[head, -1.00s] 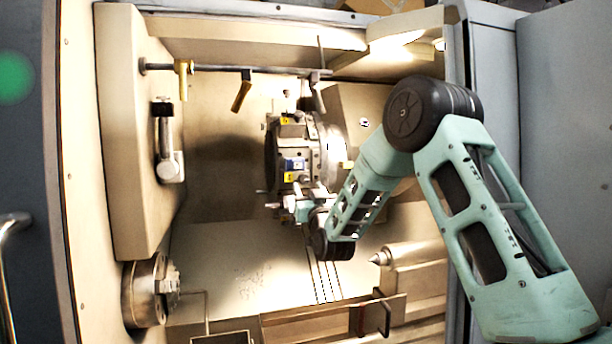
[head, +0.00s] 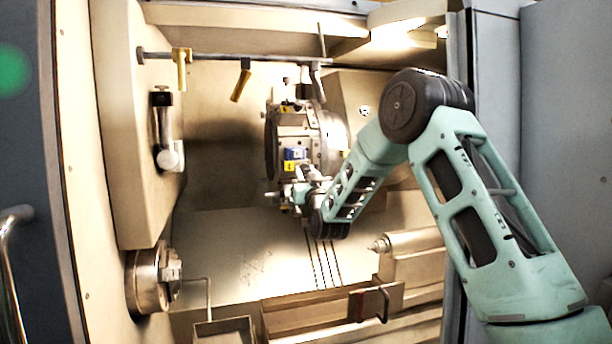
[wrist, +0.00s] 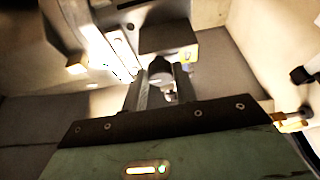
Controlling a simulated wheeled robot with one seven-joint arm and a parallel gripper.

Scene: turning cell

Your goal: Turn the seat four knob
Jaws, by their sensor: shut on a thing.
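The round tool turret (head: 328,138) stands at the back of the machine's chamber. It carries blocks, a blue part (head: 295,154) and yellow labels (head: 291,166) whose numbers are too small to read. My gripper (head: 300,190) is at the turret's lower front side, below the blue part. In the wrist view my gripper (wrist: 164,92) has its two fingers either side of a dark round knob (wrist: 162,70) and is shut on it. The knob sits below a block with a small yellow label (wrist: 187,57). In the head view my gripper hides the knob.
A chuck (head: 150,282) is at the lower left and a pointed tailstock centre (head: 380,244) at the lower right. A rail (head: 215,59) with hanging handles crosses the top. A tray (head: 224,331) lies at the bottom. The chamber floor left of my arm is clear.

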